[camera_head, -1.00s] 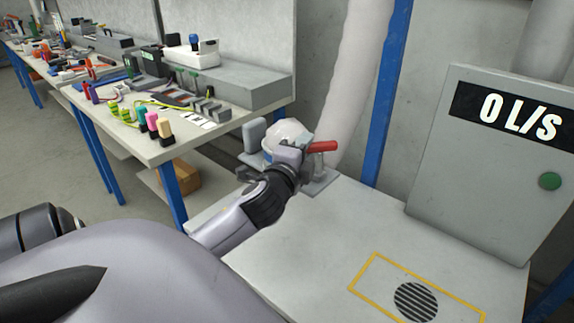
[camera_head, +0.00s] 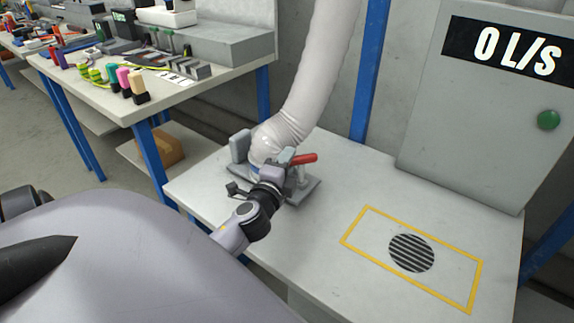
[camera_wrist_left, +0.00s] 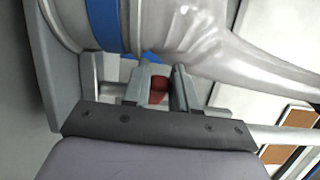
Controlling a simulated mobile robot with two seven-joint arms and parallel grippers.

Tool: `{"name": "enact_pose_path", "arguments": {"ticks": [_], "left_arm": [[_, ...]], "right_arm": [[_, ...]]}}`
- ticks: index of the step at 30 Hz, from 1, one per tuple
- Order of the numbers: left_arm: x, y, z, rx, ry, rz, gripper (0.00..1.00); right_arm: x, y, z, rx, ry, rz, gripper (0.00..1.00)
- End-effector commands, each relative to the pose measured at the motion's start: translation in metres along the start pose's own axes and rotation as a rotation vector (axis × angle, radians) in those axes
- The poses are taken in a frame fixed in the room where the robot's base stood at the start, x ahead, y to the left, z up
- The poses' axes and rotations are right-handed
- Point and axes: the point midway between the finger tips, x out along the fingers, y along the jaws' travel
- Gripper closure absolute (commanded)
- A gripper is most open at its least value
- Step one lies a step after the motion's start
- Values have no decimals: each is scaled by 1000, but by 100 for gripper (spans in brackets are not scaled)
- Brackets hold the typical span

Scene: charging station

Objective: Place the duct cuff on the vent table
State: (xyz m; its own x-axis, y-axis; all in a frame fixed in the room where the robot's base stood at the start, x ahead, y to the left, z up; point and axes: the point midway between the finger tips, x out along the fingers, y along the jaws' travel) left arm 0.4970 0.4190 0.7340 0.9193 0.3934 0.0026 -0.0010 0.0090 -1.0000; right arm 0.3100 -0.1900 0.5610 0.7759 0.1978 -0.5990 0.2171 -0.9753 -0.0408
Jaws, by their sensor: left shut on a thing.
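The duct cuff (camera_head: 312,187) is a grey flat base with an upright grey block, a blue band and a red lever, joined to a pale flexible duct (camera_head: 318,70). It is over the back left part of the vent table (camera_head: 372,178); I cannot tell whether it touches the top. My left gripper (camera_head: 285,162) is shut on the cuff beside the red lever. The left wrist view shows the gripper fingers (camera_wrist_left: 160,88) around a red part, with the blue band (camera_wrist_left: 110,25) just beyond. Part of the cuff is hidden behind my gripper. My right gripper is not in view.
A yellow outline (camera_head: 373,271) surrounds a round dark grille (camera_head: 411,253) on the bare right part of the table. A grey box with a "0 L/S" display (camera_head: 515,50) and green button stands behind. A cluttered workbench (camera_head: 150,103) is at left. A blue post (camera_head: 371,70) rises behind.

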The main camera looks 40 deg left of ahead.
Motion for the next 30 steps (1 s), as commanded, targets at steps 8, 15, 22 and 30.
{"name": "enact_pose_path", "arguments": {"ticks": [8, 15, 22, 30], "left_arm": [[0, 13, 0, -1, 0, -2, 100], [0, 15, 0, -2, -1, 2, 48], [0, 16, 0, -1, 0, 3, 48], [-18, 18, 0, -1, 0, 8, 48]], "right_arm": [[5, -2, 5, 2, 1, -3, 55], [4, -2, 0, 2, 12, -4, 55], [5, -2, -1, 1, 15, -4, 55], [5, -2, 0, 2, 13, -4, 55]]}}
